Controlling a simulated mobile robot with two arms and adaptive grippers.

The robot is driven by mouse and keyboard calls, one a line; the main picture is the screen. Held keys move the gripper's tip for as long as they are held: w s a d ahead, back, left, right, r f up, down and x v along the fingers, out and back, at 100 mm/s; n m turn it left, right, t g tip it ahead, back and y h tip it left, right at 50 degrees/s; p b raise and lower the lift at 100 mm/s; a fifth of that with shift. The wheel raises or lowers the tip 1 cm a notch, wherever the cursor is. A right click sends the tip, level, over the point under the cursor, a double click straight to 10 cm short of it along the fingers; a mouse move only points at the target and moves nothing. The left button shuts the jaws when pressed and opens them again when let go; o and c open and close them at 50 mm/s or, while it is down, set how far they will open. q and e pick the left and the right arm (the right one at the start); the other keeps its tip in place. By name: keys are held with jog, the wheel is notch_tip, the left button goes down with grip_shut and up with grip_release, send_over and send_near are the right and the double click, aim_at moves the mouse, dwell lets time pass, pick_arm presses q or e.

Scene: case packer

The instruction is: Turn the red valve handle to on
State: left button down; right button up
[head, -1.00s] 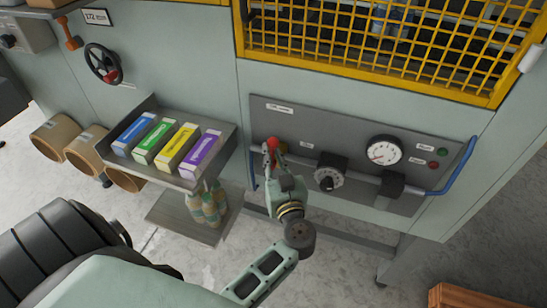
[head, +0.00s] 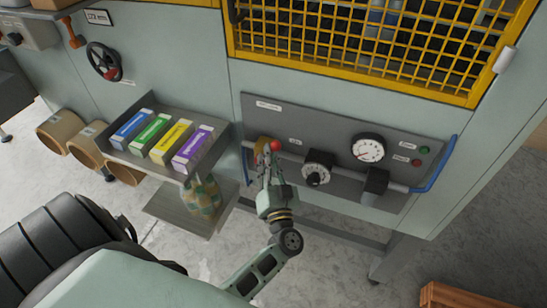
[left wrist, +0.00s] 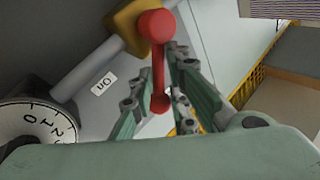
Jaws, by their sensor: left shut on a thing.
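The red valve handle (head: 276,146) is at the left part of the grey control panel, beside a brass-yellow valve body (head: 262,143) on a pipe. In the left wrist view the handle (left wrist: 158,62) has a round knob at the top and a thin lever running down between my fingers. A white "On" label (left wrist: 104,83) is beside the pipe there. My left gripper (head: 266,158) is at the valve; in the left wrist view its fingers (left wrist: 160,95) are around the lever, shut on it. The fingers partly hide the valve in the head view. My right gripper is not in view.
A shelf (head: 110,150) with several coloured boxes is left of the valve. A yellow mesh guard (head: 360,75) is above.

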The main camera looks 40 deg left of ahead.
pick_arm(q)
notch_tip(320, 180, down, 6)
jog(key=d+m+t+h+b, duration=0.1)
jog(key=m+t+h+b, duration=0.5)
jog(key=m, duration=1.4)
jog(key=t+h, duration=0.3)
jog(key=shift+w+d+b, duration=0.15)
jog(key=shift+d+b, duration=0.05)
jog(key=shift+b, duration=0.15)
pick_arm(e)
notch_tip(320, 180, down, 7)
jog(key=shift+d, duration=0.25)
pick_arm(q)
jog(key=shift+f+h, duration=0.25)
jog(key=shift+h, duration=0.05)
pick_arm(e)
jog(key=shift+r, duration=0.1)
pick_arm(q)
jog(key=c, duration=1.6)
grip_release()
jog(key=shift+c, duration=0.2)
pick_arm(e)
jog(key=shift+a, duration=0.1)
pick_arm(q)
jog(key=shift+w+r, duration=0.1)
jog(key=shift+r, duration=0.1)
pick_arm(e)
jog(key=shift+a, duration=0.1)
